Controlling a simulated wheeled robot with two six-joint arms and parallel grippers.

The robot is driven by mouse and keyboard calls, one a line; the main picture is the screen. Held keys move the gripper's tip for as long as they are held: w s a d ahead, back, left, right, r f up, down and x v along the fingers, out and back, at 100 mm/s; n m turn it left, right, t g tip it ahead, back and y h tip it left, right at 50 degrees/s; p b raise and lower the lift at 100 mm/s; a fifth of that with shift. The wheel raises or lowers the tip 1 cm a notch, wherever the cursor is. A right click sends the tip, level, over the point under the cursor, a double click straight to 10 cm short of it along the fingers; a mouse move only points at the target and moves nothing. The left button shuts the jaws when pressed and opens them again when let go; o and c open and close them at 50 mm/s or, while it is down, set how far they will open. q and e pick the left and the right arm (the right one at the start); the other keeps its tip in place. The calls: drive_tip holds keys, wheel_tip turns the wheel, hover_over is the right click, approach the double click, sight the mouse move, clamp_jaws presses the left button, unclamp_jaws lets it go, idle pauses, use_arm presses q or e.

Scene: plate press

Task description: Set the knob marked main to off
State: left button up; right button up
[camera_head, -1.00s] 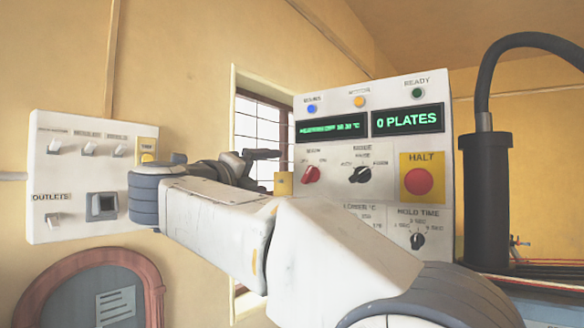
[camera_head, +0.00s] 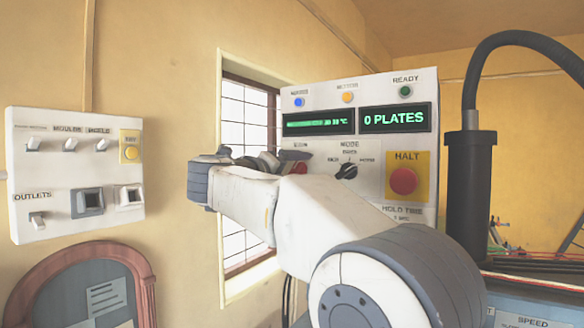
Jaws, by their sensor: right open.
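The red knob (camera_head: 299,168) sits at the left of the white control panel (camera_head: 375,90). The small label above it is too blurred to read surely, and its pointing direction cannot be made out. My right gripper (camera_head: 284,160) comes in from the left, dark-fingered and open, with its fingertips at the red knob in the picture and covering part of it. I cannot tell whether they touch it. My white right arm crosses the lower panel. My left gripper is not in view.
Right of the red knob are a black mode knob (camera_head: 346,171) and a red HALT button (camera_head: 403,181) on yellow. A thick black hose (camera_head: 472,85) rises at the right. A switch box (camera_head: 75,175) hangs on the left wall, beside a barred window (camera_head: 246,125).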

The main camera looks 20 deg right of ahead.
clamp_jaws()
drive_tip(key=c, duration=1.4)
unclamp_jaws()
drive_tip(key=shift+o, duration=0.2)
drive_tip(key=shift+n, duration=0.4)
drive_tip(key=n+p, duration=0.2)
drive_tip(key=shift+r+n, duration=0.2)
drive_tip(key=shift+n, duration=0.2)
drive_tip(key=n+p, duration=0.2)
drive_tip(key=n, duration=0.1)
drive_tip(key=shift+n, duration=0.4)
drive_tip(key=n+p, duration=0.3)
drive_tip(key=n, duration=0.1)
drive_tip(key=shift+r+n+p, duration=0.1)
drive_tip(key=shift+n+p, duration=0.2)
drive_tip(key=shift+n, duration=0.1)
drive_tip(key=shift+n+p, duration=0.6)
drive_tip(key=shift+n, duration=0.3)
drive_tip(key=shift+f, duration=0.2)
